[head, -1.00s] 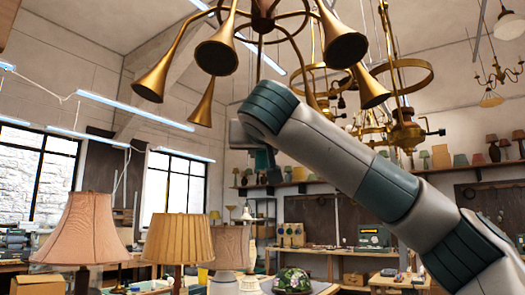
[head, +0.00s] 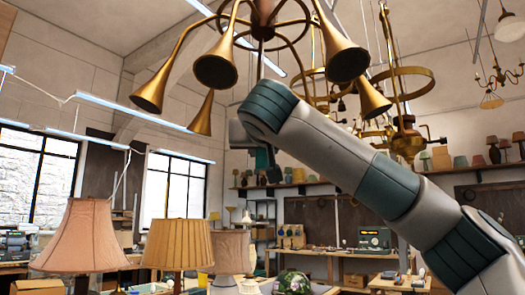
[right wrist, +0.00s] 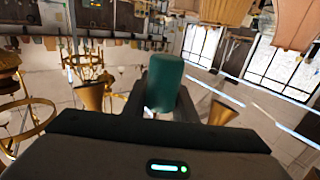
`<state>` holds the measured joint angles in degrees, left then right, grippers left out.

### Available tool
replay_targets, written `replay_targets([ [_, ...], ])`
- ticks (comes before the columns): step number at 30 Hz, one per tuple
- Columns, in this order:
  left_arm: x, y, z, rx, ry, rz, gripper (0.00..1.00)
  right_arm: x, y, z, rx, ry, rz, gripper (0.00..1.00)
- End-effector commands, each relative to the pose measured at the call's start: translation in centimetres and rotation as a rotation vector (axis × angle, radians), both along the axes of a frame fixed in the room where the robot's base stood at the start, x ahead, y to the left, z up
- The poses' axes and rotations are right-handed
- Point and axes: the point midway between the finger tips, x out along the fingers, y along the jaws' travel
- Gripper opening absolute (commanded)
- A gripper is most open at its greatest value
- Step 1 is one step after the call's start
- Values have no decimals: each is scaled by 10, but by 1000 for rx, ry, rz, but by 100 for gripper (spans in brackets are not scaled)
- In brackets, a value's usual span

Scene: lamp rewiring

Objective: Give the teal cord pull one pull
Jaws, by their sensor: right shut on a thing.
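The teal cord pull (right wrist: 163,82) is a smooth, rounded teal piece in the right wrist view, between the two dark fingers of my right gripper (right wrist: 158,100). My right gripper is shut on it. In the head view my right arm reaches up from the lower right. My right gripper (head: 271,172) hangs at the arm's far end, small and dark, with a bit of the teal cord pull (head: 262,157) beside it. I cannot make out the cord above the pull. My left gripper is in neither view.
A brass chandelier with horn-shaped shades (head: 215,66) hangs above my right arm. Brass ring fixtures (head: 407,75) hang behind the arm. A pink lamp (head: 83,238) and a pleated tan lamp (head: 178,243) stand at lower left. Workbenches and shelves of lampshades line the back wall.

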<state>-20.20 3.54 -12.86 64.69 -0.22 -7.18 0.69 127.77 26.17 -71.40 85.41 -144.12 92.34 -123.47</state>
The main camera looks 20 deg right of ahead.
Motion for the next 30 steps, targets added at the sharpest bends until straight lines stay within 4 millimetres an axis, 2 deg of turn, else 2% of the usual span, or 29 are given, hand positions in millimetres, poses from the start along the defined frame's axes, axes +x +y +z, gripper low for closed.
replay_targets([
  [1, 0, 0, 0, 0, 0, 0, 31, 0, 0, 0, 1, 0, 0, 4],
  [2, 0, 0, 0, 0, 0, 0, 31, 0, 0, 0, 1, 0, 0, 32],
  [3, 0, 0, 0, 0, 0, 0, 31, 0, 0, 0, 1, 0, 0, 42],
  [4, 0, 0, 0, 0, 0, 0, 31, 0, 0, 0, 1, 0, 0, 47],
  [20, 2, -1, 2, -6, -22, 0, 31, 0, 0, 0, 1, 0, 0, 47],
  [22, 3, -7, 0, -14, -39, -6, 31, 0, 0, 0, 1, 0, 0, 47],
  [30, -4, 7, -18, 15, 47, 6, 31, -45, 13, -1, 0, -4, 2, 47],
])
